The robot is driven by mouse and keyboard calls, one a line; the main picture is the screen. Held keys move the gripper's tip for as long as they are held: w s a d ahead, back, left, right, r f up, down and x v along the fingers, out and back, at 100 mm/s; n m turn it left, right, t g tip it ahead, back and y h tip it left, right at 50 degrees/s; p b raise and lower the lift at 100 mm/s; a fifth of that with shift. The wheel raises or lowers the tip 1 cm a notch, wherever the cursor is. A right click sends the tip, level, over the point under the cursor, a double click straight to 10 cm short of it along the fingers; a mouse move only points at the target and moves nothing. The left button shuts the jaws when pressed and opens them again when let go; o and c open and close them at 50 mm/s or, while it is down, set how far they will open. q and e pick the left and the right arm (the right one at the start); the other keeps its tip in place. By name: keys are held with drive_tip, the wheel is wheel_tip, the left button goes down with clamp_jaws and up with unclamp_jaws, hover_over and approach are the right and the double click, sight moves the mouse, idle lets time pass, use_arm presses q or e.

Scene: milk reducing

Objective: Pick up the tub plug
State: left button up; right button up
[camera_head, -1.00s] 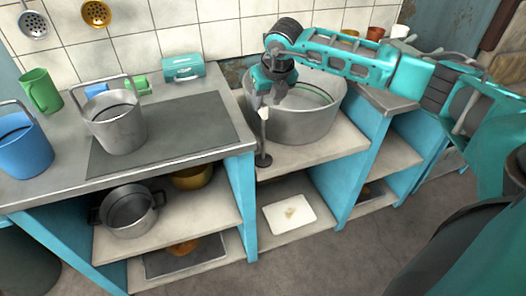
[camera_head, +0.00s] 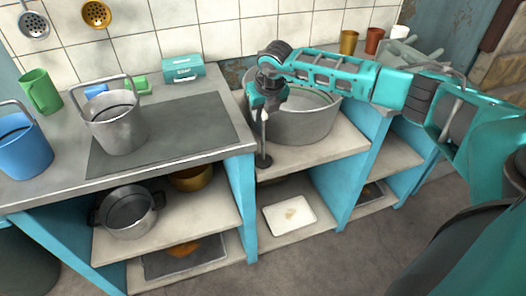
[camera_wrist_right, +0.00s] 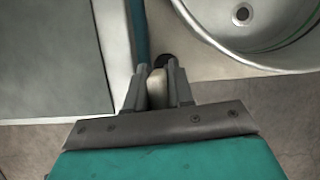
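The tub plug (camera_head: 264,140) is an upright stick with a pale handle and a dark round foot. It stands on the pale counter in front of the metal tub. My right gripper (camera_head: 262,107) points down at its top from above. In the right wrist view the two fingertips (camera_wrist_right: 157,80) lie close against both sides of the pale handle of the plug (camera_wrist_right: 156,95), and the dark foot shows beyond them. The metal tub (camera_head: 300,125) is right behind the plug; its drain hole shows in the wrist view (camera_wrist_right: 241,13). My left gripper is not in view.
A grey metal pot (camera_head: 118,128), a blue bucket (camera_head: 22,150), a green mug (camera_head: 40,92) and a teal soap box (camera_head: 183,69) stand on the left counter (camera_head: 215,165). The shelves below hold a pot (camera_head: 127,215) and a white board (camera_head: 289,215). Cups stand at the back right.

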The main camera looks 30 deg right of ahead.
clamp_jaws()
drive_tip(key=shift+r, duration=0.1)
idle(0.3)
